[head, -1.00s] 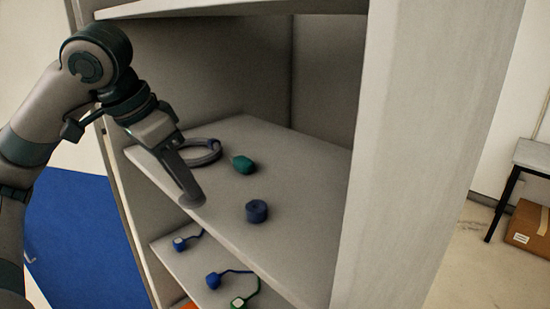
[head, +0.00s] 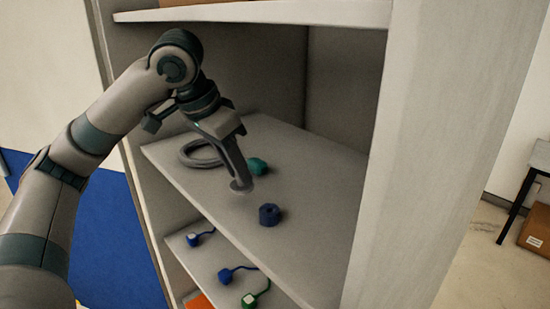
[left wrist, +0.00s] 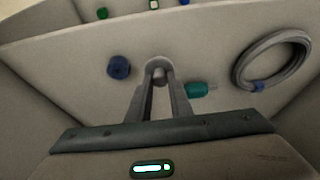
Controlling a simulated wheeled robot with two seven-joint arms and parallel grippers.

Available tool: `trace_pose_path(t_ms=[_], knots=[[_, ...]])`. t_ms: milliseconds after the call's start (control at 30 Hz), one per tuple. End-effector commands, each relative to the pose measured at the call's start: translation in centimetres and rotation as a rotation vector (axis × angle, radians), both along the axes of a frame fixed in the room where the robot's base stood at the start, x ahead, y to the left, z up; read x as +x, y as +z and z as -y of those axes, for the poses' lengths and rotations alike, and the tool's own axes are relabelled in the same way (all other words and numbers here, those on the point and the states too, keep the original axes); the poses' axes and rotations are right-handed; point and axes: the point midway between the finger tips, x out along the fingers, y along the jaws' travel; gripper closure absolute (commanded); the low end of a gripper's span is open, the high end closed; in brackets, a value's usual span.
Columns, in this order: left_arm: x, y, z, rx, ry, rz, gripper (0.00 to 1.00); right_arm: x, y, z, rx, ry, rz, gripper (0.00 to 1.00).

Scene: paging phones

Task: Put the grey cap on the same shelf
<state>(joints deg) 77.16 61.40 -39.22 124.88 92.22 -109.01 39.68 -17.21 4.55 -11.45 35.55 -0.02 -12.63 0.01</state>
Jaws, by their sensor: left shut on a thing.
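My left gripper (head: 238,176) is over the middle shelf board (head: 310,160) and points down. It is shut on the grey cap (head: 241,187), a small round piece at the fingertips. The left wrist view shows the grey cap (left wrist: 159,62) between the two fingers (left wrist: 160,80). The cap is at or just above the board; I cannot tell whether it touches. It is between a dark blue round piece (head: 270,215) and a teal piece (head: 257,166), apart from both. My right gripper is not in view.
A coiled grey cable (head: 187,158) lies behind my gripper on the same board. The lower board (head: 212,262) holds blue and green pieces with cords. The cabinet's side wall (head: 425,160) stands at the right. The board's back right is bare.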

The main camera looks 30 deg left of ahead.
Motion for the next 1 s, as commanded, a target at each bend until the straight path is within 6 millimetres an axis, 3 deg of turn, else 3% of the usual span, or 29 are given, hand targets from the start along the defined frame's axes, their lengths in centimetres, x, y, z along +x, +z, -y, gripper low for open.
trace_pose_path(t_ms=[200,400,1000], knots=[[4.6,0.5,1.7,-0.001,-0.002,-0.002,1.00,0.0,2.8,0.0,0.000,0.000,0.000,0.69],[7.6,0.3,2.7,-0.001,0.000,-0.001,1.00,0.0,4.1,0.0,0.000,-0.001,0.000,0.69],[9.3,0.2,3.2,-0.001,0.000,-0.001,1.00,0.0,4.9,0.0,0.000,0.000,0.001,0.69]])
